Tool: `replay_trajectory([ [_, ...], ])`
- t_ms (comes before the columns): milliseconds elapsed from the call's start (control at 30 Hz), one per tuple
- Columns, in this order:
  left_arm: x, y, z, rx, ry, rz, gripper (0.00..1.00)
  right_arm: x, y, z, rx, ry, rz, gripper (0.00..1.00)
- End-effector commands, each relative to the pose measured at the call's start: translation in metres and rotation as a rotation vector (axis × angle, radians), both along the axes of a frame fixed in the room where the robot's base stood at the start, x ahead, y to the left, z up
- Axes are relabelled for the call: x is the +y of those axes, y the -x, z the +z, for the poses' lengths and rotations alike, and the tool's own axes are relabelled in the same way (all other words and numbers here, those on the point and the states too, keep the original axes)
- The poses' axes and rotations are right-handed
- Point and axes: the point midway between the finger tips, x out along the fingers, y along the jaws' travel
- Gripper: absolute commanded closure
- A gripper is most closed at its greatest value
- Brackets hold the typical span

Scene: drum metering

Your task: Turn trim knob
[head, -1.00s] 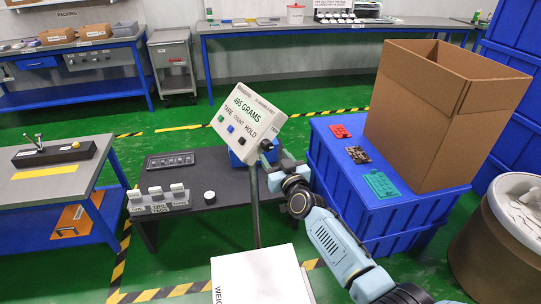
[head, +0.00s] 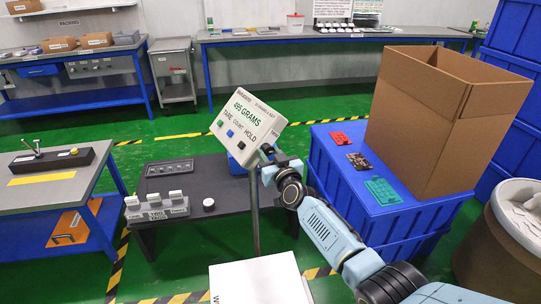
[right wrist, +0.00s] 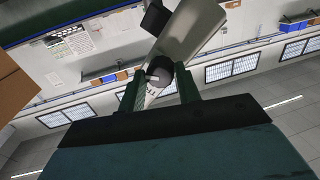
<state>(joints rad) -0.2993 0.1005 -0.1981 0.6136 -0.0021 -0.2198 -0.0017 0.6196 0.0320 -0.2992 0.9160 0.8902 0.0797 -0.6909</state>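The scale display (head: 243,122) is a tilted white box on a grey post and reads 495 GRAMS. It has TARE, COUNT and HOLD buttons on its front. The trim knob is at its lower right side, mostly hidden by my right gripper (head: 266,158) in the head view. In the right wrist view the dark round trim knob (right wrist: 161,72), with a pale mark, lies between the two green fingers of my right gripper (right wrist: 160,82). The fingers stand apart on either side of it; I see no clear grip. My left gripper is not in view.
A white weighing platform (head: 258,283) stands in front of the post. A dark low table (head: 225,225) with a switch block is behind it. Blue crates (head: 370,220) carrying coloured cards and a cardboard box (head: 420,125) stand close to the right of my arm.

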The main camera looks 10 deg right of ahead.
Motion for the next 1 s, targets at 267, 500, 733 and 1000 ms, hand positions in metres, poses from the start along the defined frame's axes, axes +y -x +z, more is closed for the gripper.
replay_trajectory([
  [267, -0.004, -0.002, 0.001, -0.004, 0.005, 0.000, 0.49, 0.000, 0.000, 0.000, 0.005, -0.014, -0.001, 0.90],
  [500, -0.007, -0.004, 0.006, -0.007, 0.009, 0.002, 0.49, 0.001, 0.000, 0.001, 0.041, -0.114, 0.000, 0.90],
  [733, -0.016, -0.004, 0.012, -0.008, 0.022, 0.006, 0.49, 0.000, 0.000, 0.002, 0.094, -0.262, -0.001, 0.90],
  [1000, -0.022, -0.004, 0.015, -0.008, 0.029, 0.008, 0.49, 0.000, 0.000, 0.002, 0.149, -0.412, 0.000, 0.90],
])
